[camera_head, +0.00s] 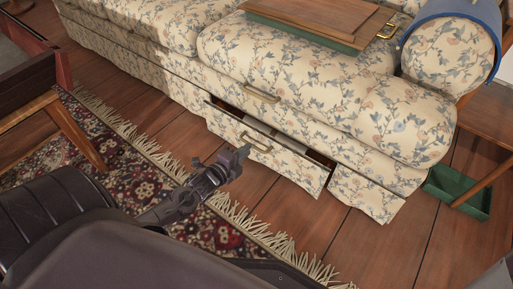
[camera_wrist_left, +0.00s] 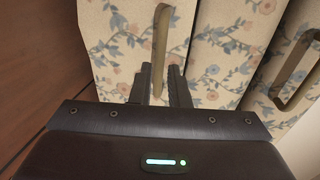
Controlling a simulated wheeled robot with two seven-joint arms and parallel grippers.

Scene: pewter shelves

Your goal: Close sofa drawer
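The floral sofa drawer (camera_head: 292,168) is pulled part way out of the base of the sofa (camera_head: 290,75). A dark gap shows behind its front panel. Its brass handle (camera_head: 257,143) is on the front. My left gripper (camera_head: 243,153) is just in front of the panel, close to the handle. In the left wrist view, its two fingers (camera_wrist_left: 160,75) are apart, with the drawer handle (camera_wrist_left: 160,40) lined up between and beyond their tips; I cannot tell whether they touch it. My right gripper is not in view.
A second brass handle (camera_head: 262,93) is on the sofa base above. A fringed patterned rug (camera_head: 105,160) lies on the wooden floor. A green box (camera_head: 458,190) stands right of the sofa. A wooden chair (camera_head: 75,130) is at left. Floor before the drawer is clear.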

